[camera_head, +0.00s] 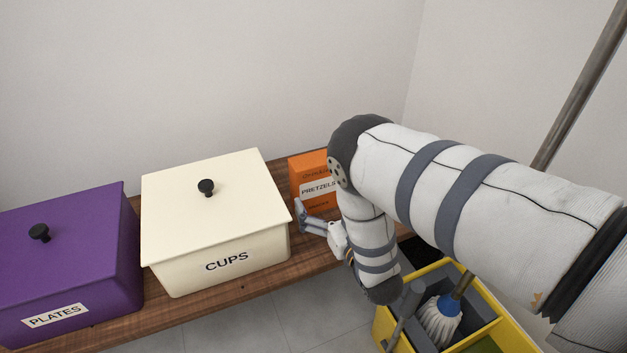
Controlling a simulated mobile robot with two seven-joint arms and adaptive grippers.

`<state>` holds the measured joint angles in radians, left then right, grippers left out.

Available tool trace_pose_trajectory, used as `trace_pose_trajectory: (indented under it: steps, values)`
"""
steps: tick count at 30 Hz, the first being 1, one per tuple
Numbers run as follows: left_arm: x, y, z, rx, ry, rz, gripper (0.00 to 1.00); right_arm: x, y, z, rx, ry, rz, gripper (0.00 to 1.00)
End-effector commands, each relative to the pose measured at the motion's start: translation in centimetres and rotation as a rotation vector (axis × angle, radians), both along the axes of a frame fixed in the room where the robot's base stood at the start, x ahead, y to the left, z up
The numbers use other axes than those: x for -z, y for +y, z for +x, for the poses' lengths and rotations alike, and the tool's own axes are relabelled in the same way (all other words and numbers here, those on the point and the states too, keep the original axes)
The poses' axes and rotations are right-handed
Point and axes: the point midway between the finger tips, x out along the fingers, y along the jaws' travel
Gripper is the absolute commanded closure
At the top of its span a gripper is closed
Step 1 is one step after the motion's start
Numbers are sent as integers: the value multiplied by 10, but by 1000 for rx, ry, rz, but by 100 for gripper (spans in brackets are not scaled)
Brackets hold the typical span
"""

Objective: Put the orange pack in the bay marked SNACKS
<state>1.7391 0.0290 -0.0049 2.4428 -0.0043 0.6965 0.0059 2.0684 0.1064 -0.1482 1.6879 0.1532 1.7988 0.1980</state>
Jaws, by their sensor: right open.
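The orange pack (306,168), labelled PRETZELS, stands upright on the wooden shelf, just right of the cream CUPS box. My right arm covers its right side. My right gripper (302,214) is open and empty in front of the pack's lower part, its fingers toward the CUPS box. I cannot tell whether it touches the pack. No SNACKS label can be seen; the shelf to the right is largely hidden by my right arm. My left gripper is not in view.
The lidded cream CUPS box (215,250) and lidded purple PLATES box (75,255) stand on the wooden shelf (190,311). A yellow mop bucket (383,325) with a mop (440,322) stands on the floor at lower right. A pole (580,90) rises at right.

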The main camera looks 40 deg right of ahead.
Motion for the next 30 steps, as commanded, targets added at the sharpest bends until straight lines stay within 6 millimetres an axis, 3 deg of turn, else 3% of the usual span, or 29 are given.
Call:
trace_pose_trajectory:
  steps: [13,21,27,30]
  values:
    - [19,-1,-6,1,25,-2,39,0,-20,70,0,2,0,0]
    - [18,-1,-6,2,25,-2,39,-3,-21,75,0,2,0,0]
    - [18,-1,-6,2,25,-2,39,-3,-21,75,0,2,0,44]
    - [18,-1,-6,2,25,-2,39,-3,-21,75,0,1,0,49]
